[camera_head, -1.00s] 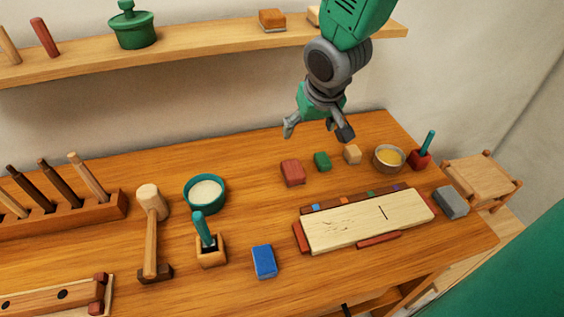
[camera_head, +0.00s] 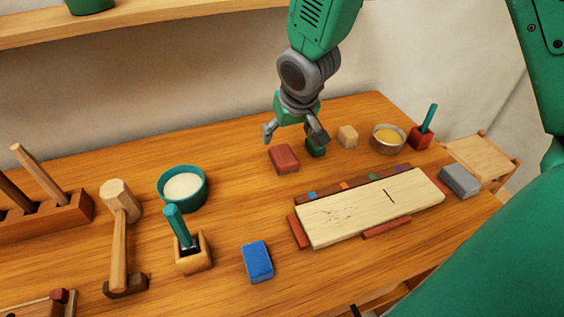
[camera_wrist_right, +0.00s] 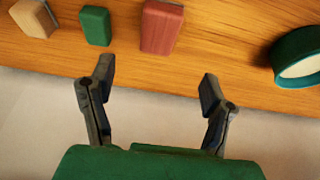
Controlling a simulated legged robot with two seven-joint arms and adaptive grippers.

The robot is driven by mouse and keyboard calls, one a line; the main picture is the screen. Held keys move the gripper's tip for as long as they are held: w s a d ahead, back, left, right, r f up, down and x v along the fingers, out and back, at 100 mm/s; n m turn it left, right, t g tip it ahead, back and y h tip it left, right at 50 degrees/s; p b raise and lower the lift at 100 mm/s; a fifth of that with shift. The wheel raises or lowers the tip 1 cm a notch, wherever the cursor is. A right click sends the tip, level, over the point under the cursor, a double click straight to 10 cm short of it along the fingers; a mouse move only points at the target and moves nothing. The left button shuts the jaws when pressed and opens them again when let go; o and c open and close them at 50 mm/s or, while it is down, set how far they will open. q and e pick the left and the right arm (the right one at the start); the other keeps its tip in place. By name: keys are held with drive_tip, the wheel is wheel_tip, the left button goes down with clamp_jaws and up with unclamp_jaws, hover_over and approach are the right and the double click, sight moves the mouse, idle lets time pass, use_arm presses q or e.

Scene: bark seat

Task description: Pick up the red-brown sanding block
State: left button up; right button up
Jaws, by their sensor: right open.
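The red-brown sanding block (camera_head: 284,159) lies on the wooden workbench in the head view, left of a green block. In the right wrist view the red-brown block (camera_wrist_right: 161,27) is at the top, centred beyond the fingers. My right gripper (camera_head: 294,134) is open and empty, just above and behind the block in the head view. Its two fingers also show spread apart in the right wrist view (camera_wrist_right: 152,92), with nothing between them. The block appears apart from both fingers. My left gripper is out of view.
Beside the block are a green block (camera_head: 315,147), partly hidden by a finger, and a pale block (camera_head: 348,136). A teal bowl (camera_head: 182,188) stands left. A pale board (camera_head: 372,206) and a blue block (camera_head: 258,262) lie nearer. The shelf (camera_head: 140,27) runs behind.

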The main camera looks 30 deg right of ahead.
sight(283, 154)
drive_tip(key=x, duration=0.6)
drive_tip(key=shift+w+d+f, duration=0.15)
drive_tip(key=shift+f, duration=0.15)
drive_tip(key=x, duration=0.5)
drive_tip(key=shift+f, duration=0.15)
drive_tip(key=shift+s+d, duration=0.15)
drive_tip(key=shift+s, duration=0.1)
drive_tip(key=c, duration=1.3)
